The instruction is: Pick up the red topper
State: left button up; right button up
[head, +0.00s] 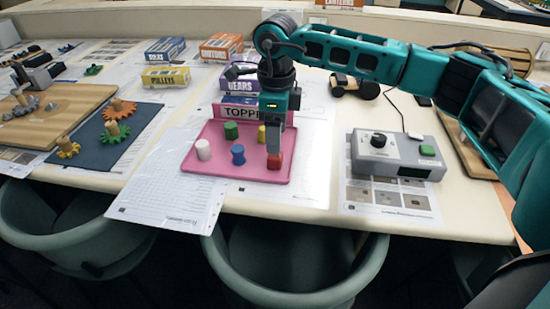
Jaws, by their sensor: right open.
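The red topper (274,162) is a small red block-like piece at the right side of a pink tray (215,170) labelled with a "TOPPER" sign (238,113). My right gripper (274,147) points straight down, directly above the red topper. Its fingertips are at or just over the topper's top, and I cannot tell whether they touch it. The fingers overlap in this view, so the gap between them is hidden. White (203,149), green (231,130), blue (238,154) and yellow (261,136) toppers stand on the same tray. My left gripper is not in view.
A grey control box (395,155) with a black knob stands right of the tray. Small cartons (166,77) stand behind. A dark mat (85,152) with gears lies left. Paper sheets (160,205) cover the table's front. Green chairs (290,265) stand at the front edge.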

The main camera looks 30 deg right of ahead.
aim_at(275, 160)
jog(key=shift+a+f+p, duration=0.15)
jog(key=shift+f+p, duration=0.2)
jog(key=shift+f, duration=2.85)
jog(key=shift+c, duration=0.2)
jog(key=c, duration=1)
jog(key=shift+r, duration=0.1)
